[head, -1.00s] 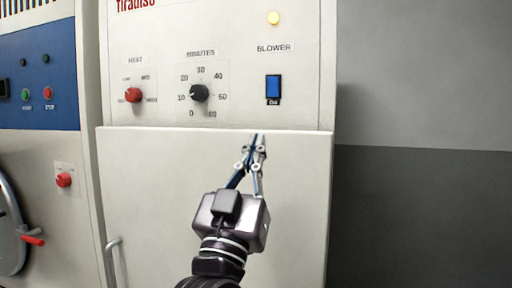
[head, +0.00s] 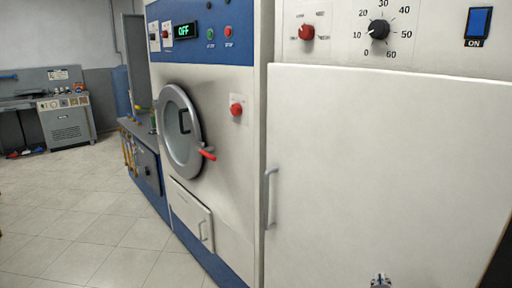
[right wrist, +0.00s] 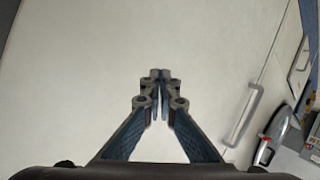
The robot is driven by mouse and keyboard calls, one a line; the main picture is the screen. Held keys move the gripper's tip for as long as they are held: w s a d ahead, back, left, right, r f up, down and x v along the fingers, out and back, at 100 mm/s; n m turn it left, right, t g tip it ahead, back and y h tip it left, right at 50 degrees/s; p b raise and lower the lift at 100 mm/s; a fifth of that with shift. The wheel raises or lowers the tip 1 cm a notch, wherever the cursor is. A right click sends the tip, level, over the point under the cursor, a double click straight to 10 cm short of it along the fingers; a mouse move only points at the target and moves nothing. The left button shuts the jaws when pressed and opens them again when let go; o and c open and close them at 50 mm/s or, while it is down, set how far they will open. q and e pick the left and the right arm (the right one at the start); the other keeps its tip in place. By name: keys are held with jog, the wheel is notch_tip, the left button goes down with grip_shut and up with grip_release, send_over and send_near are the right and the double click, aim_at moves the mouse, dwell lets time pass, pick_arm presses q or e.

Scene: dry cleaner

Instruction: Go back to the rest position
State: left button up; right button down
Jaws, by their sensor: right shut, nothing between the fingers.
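My right gripper (head: 380,281) shows only as its tip at the bottom edge of the head view, in front of the white lower panel of the dryer (head: 385,170). In the right wrist view the right gripper (right wrist: 160,75) is shut, its fingertips together with nothing between them. The pale panel with a grey bar handle (right wrist: 247,105) lies beyond it. My left gripper is in neither view.
The dryer's controls include a red knob (head: 306,32), a black minutes dial (head: 379,29) and a blue blower switch (head: 478,23). A machine with a round door (head: 166,125) stands to its left. Tiled floor (head: 75,215) is free at far left.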

jog(key=s+a+f+n+g+y, duration=0.1)
jog(key=s+a+f+g+y, duration=0.25)
jog(key=s+f, duration=0.9)
jog(key=s+a+f+n+g+y, duration=0.25)
jog(key=s+a+f+g, duration=0.2)
jog(key=s+f, duration=0.8)
notch_tip(320, 180, down, 26)
jog(key=s+g, duration=0.2)
jog(key=s, duration=0.1)
jog(key=s+d+f, duration=0.1)
jog(key=s+f, duration=0.6)
jog(key=s, duration=0.1)
jog(key=s+d+f+g, duration=0.1)
jog(key=s+d+f, duration=0.1)
jog(key=s+f, duration=0.6)
jog(key=shift+d, duration=0.25)
jog(key=shift+m, duration=0.25)
